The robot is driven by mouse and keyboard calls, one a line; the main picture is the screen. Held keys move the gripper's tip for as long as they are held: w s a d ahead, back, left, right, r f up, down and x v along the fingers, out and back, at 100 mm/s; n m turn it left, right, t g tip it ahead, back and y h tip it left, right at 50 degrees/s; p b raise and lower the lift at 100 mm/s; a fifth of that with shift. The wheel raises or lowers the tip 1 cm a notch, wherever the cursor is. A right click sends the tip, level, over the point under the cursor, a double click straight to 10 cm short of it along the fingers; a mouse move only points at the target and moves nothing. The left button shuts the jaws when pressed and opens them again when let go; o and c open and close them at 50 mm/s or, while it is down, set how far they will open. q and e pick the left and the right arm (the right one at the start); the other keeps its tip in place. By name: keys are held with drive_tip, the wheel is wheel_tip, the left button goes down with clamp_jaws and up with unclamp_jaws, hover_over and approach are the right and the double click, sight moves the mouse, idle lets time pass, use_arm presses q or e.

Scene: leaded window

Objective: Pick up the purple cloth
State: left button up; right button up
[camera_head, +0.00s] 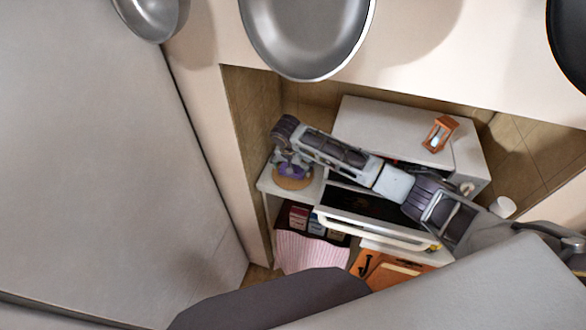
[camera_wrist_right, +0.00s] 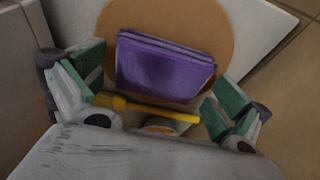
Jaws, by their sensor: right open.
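The purple cloth (camera_wrist_right: 165,66) is folded in a thick layered pad and sits on a round tan mat (camera_wrist_right: 222,25) in the right wrist view. In the head view a bit of the purple cloth (camera_head: 294,171) shows below my gripper, above the edge of the round mat (camera_head: 293,184). My right gripper (camera_head: 290,160) hangs over it, coming across from the right. In the wrist view the green-padded fingers of my right gripper (camera_wrist_right: 157,92) are spread wide, one on each side of the cloth's near edge, with nothing clamped. My left gripper is not in view.
A yellow bar-like item (camera_wrist_right: 150,109) lies between the fingers, in front of the cloth. An orange hourglass (camera_head: 439,133) stands on a white cabinet (camera_head: 385,123). A pink striped towel (camera_head: 310,253) hangs below. Large metal pans (camera_head: 308,35) hang near the camera.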

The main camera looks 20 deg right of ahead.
drive_tip(key=shift+c, duration=0.4)
drive_tip(key=c, duration=0.7)
drive_tip(key=shift+r+b, duration=0.9)
drive_tip(key=shift+r, duration=4.05)
